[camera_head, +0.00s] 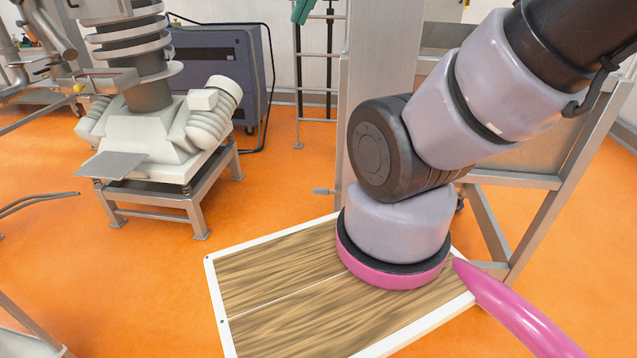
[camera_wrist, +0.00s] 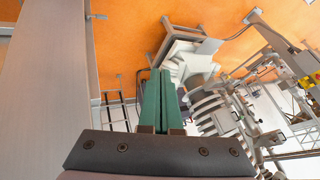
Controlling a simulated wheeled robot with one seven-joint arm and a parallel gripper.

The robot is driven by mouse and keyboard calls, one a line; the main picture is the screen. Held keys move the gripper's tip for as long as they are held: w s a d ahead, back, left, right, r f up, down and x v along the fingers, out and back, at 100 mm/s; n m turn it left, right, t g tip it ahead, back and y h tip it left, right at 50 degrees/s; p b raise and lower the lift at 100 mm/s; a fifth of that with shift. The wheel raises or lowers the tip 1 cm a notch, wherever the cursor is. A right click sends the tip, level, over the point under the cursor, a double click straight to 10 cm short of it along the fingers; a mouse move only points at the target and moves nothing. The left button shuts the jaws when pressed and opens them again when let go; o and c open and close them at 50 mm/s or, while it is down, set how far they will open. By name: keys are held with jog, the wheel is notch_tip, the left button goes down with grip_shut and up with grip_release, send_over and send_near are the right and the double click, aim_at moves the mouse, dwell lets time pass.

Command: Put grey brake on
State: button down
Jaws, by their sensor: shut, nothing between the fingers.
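A small grey lever (camera_head: 323,191), which may be the grey brake, sticks out to the left from the lower part of the tall grey column in the head view. It also shows small near the column's edge at the top of the wrist view (camera_wrist: 100,16). My gripper (camera_wrist: 160,73) has two green fingers, closed together and empty. It is well apart from the lever. A green piece at the top of the head view, left of the column, looks like its fingers. I cannot tell whether the brake is on.
The grey column (camera_head: 378,70) stands close beside my arm. A white machine (camera_head: 150,140) with ribbed parts stands on a low metal frame at the left. A blue-grey cabinet (camera_head: 215,70) and ladder (camera_head: 316,60) are behind. Orange floor (camera_head: 275,200) is open between machine and column.

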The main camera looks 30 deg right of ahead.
jog(key=w+d+f+m+g+h, duration=0.1)
jog(key=w+d+f, duration=0.15)
jog(key=w, duration=0.35)
jog(key=w+d+f, duration=0.1)
jog(key=w+f, duration=0.3)
jog(key=w, duration=0.2)
jog(key=m+g+h, duration=0.2)
jog(key=g+h, duration=0.1)
send_over(321, 189)
jog(key=s+a, duration=0.2)
jog(key=s, duration=0.1)
notch_tip(321, 189, down, 38)
jog(key=shift+w, duration=0.1)
jog(key=shift+f, duration=0.15)
jog(key=x, duration=0.4)
jog(key=s+x, duration=0.1)
jog(key=x, duration=0.8)
jog(key=shift+s+a+f, duration=0.15)
jog(key=shift+a+f, duration=0.2)
jog(key=shift+f, duration=0.15)
